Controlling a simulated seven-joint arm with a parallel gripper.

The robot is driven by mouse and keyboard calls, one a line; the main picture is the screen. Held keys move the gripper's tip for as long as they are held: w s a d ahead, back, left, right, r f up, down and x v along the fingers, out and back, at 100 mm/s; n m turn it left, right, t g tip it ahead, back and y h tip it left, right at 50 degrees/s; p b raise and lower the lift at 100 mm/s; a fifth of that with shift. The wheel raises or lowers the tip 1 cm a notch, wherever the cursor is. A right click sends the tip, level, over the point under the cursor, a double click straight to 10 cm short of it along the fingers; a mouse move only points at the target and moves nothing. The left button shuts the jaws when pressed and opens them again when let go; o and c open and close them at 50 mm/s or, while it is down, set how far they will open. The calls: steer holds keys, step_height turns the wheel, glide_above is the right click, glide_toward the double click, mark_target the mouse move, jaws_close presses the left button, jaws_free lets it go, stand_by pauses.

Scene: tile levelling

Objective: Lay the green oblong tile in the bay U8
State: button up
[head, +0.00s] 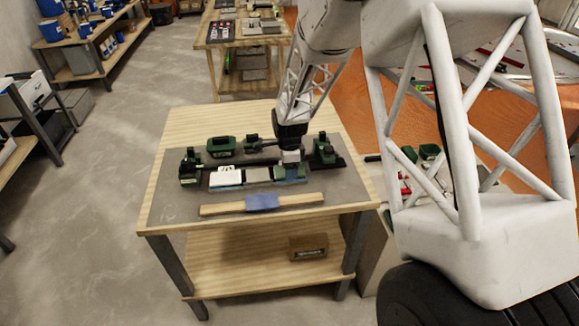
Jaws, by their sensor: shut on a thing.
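My gripper (291,157) is over the right part of the row on the work table, pointing down and shut. A small green piece (279,174), which looks like the green oblong tile, shows right under the jaws and is partly hidden by them. I cannot tell whether it touches the surface below. A blue patch (292,181) lies just under it. To its left in the row are a grey tile (258,174) and a white tile (226,176) with dark marks. The label U8 cannot be read.
A wooden bar with a blue middle (262,202) lies in front of the row. A green frame-like block (221,146) and dark green clamp-like fixtures (190,167) (326,151) stand around it. The table's left front (170,212) is clear. A small box (308,247) sits on the lower shelf.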

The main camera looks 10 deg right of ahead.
stand_by(0.3)
steer(key=o, duration=0.9)
steer(key=shift+o, duration=0.2)
steer(key=shift+r, duration=3.95)
